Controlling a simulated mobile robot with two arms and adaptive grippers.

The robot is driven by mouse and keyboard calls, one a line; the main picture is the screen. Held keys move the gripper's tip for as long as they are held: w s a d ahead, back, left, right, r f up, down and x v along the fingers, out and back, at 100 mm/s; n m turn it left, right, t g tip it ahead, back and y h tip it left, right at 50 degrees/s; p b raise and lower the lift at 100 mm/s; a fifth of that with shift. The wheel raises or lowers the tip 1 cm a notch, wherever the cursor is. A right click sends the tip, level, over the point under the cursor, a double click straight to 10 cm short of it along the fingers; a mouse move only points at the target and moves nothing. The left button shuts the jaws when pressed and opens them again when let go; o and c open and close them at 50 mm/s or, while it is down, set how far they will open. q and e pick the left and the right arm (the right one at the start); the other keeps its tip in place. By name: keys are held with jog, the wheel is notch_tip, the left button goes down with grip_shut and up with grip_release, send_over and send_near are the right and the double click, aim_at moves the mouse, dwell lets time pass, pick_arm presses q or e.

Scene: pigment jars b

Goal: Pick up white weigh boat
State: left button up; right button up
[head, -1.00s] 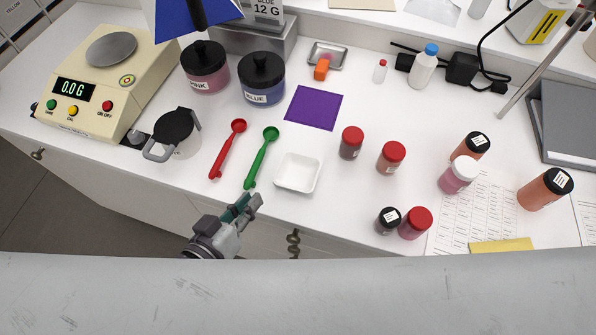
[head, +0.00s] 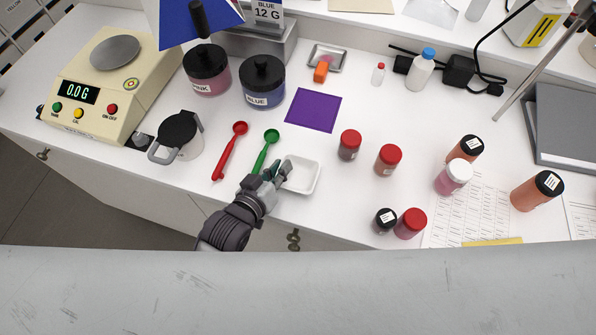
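The white weigh boat (head: 304,176) is a small square dish that lies on the white bench, near its front edge. My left gripper (head: 277,171) reaches in from the lower left, and its fingertips overlap the boat's left rim in the head view. I cannot tell whether the fingers touch the rim or are above it, nor whether they are open or shut. The gripper hides part of the boat's left side. My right gripper is not in view.
A green scoop (head: 265,150) lies just left of the boat, its handle partly behind my gripper. A red scoop (head: 229,151) lies further left. A purple sheet (head: 313,110) is behind the boat. Red-capped jars (head: 349,146) stand to the right.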

pick_arm(q)
jog(key=shift+s, duration=0.1)
grip_shut()
jog(key=shift+r, duration=0.15)
